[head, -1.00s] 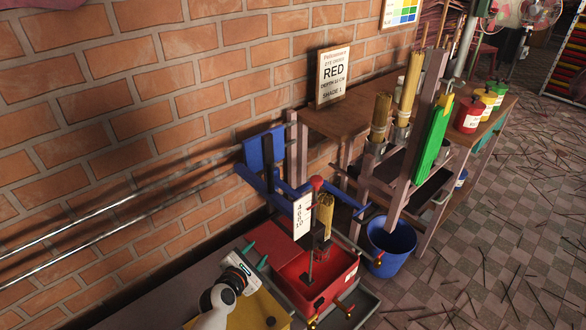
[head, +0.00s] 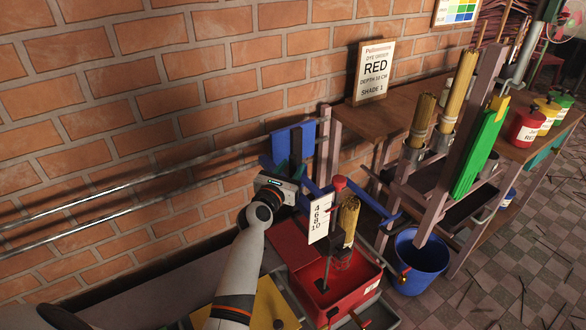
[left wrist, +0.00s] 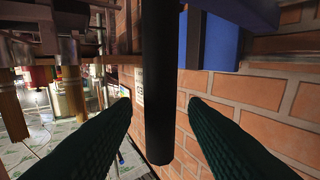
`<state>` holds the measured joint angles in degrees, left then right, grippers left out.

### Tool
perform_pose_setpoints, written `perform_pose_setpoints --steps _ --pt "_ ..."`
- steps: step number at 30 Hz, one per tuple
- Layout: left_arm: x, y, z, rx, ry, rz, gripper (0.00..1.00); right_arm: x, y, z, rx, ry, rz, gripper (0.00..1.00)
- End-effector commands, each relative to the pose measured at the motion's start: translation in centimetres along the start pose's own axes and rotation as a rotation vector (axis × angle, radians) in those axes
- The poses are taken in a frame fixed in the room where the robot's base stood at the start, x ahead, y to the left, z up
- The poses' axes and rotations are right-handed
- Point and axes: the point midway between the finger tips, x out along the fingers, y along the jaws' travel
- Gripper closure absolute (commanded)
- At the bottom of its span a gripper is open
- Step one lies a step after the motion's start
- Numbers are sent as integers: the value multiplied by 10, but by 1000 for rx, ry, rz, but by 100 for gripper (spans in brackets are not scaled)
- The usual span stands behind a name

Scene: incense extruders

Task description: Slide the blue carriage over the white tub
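The blue carriage (head: 309,136) sits on two metal rails along the brick wall. Its arms hold a yellow stick bundle (head: 348,218) upright above the red tub (head: 366,292). My left gripper (head: 284,173) is at the carriage's near left side. In the left wrist view its two green fingers (left wrist: 157,104) are apart, with a dark upright bar (left wrist: 160,60) between them; I cannot see contact. A blue part of the carriage (left wrist: 208,40) shows behind the bar. No white tub can be made out. My right gripper is not in view.
A white depth scale (head: 319,218) and a red knob stand by the bundle. A blue bucket (head: 421,262) is right of the red tub. A wooden bench (head: 420,105) holds a "RED" sign (head: 374,70) and dye jars. The rails (head: 120,208) run clear to the left.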

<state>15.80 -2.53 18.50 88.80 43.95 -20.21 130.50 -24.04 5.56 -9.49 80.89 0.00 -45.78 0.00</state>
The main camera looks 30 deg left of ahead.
Motion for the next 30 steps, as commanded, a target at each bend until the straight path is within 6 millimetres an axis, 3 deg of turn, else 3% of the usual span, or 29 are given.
perform_pose_setpoints --steps 6,14,21,30 --pt "16 -1 0 3 0 -1 60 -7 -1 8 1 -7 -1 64" --pt "17 0 0 2 -1 -1 60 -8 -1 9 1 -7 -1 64" --pt "16 0 0 2 -1 -1 98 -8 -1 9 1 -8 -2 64" --pt "16 -1 0 2 -1 -1 100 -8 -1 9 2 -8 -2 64"
